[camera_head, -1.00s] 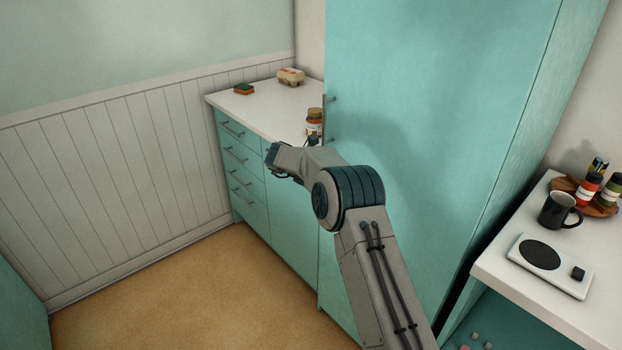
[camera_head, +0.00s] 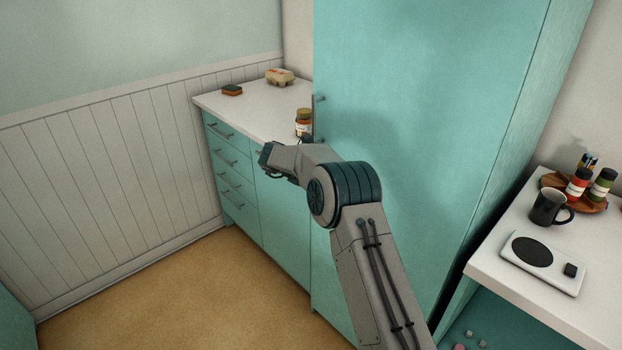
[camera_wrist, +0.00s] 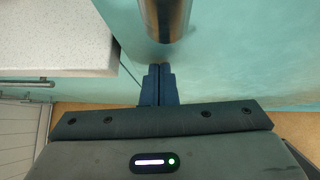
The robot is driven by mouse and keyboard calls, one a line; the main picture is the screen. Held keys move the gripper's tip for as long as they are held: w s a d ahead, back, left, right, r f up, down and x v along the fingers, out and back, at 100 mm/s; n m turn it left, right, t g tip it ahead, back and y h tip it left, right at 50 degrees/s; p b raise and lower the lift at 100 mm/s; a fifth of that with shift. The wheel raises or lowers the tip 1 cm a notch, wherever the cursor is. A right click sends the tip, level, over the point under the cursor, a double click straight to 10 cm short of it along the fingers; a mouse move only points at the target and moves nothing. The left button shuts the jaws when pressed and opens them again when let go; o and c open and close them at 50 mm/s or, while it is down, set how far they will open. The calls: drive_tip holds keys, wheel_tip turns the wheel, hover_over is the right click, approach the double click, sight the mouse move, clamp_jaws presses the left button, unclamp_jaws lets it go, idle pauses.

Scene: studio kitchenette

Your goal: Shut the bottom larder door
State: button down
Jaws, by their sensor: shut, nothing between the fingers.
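The tall teal larder door (camera_head: 410,120) fills the middle of the head view; no seam between an upper and a lower door shows. Its upright metal handle (camera_head: 319,115) is on its left edge, partly behind my arm. In the wrist view a thick metal handle bar (camera_wrist: 165,18) crosses the top, in front of the teal surface (camera_wrist: 235,50). My gripper (camera_wrist: 159,70) is shut and empty, its dark blue fingertips just below the bar in the picture and close to the teal face. I cannot tell whether they touch it, or whether the door stands slightly ajar.
At right, another counter (camera_head: 480,262) holds a mug (camera_head: 549,208) and a scale (camera_head: 540,262). Floor (camera_head: 200,300) is clear at lower left.

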drive_tip(key=a+f+b+v, duration=0.1)
drive_tip(key=a+f+v, duration=0.1)
drive_tip(key=v, duration=1.1)
wheel_tip(320, 180, up, 20)
drive_tip(key=s+d+n+t+y+p, duration=0.15)
drive_tip(key=n+t+y, duration=0.55)
drive_tip(key=n, duration=1.1)
drive_tip(key=s+d+f+n+g, duration=0.3)
drive_tip(key=s+n, duration=0.6)
drive_tip(key=s, duration=0.5)
drive_tip(key=s+d+f+n+g+p, duration=0.1)
drive_tip(key=s+d+f+n+g, duration=0.3)
drive_tip(key=s, duration=1)
drive_tip(key=s+d+f+n+g, duration=0.4)
drive_tip(key=s+d+f+n, duration=0.3)
drive_tip(key=s+d+n, duration=0.3)
drive_tip(key=s+n, duration=0.3)
drive_tip(key=s, duration=0.1)
drive_tip(key=shift+s+f+n+p, duration=0.2)
drive_tip(key=shift+n+p, duration=0.1)
drive_tip(key=shift+d, duration=0.1)
